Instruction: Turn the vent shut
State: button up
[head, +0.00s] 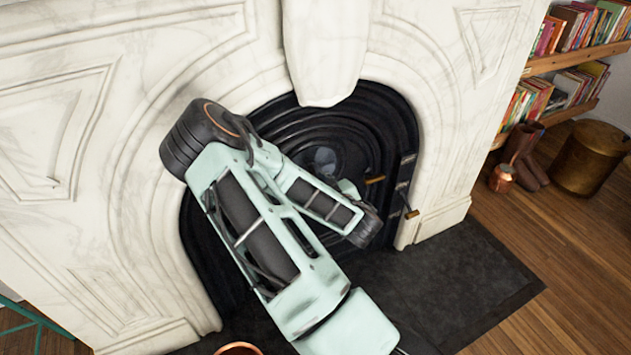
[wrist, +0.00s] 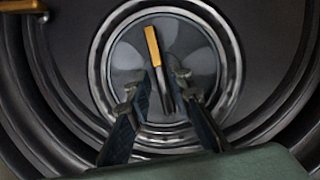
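The vent (wrist: 204,68) is a round, shiny grey disc in the wrist view, ringed by metal rims. A thin bar handle stands across its middle, with a brass end (wrist: 153,46) at the top and a dark lower part. The bar is near upright, its top tilted slightly left. My gripper (wrist: 160,85) is open, its two dark fingers on either side of the bar's lower part with small gaps visible. I cannot tell how deep the fingers reach. In the head view the vent (head: 325,158) is partly hidden behind my arm.
A white marble surround (head: 110,130) frames the black fireplace insert (head: 385,115). A brass piece (head: 411,214) sticks out at the insert's right edge. A dark hearth slab (head: 470,285) lies in front. Bookshelves (head: 580,58) and a brass bucket (head: 588,160) stand to the right.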

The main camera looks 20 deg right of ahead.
jog(key=shift+x, duration=1.45)
jog(key=shift+c, duration=0.6)
grip_shut()
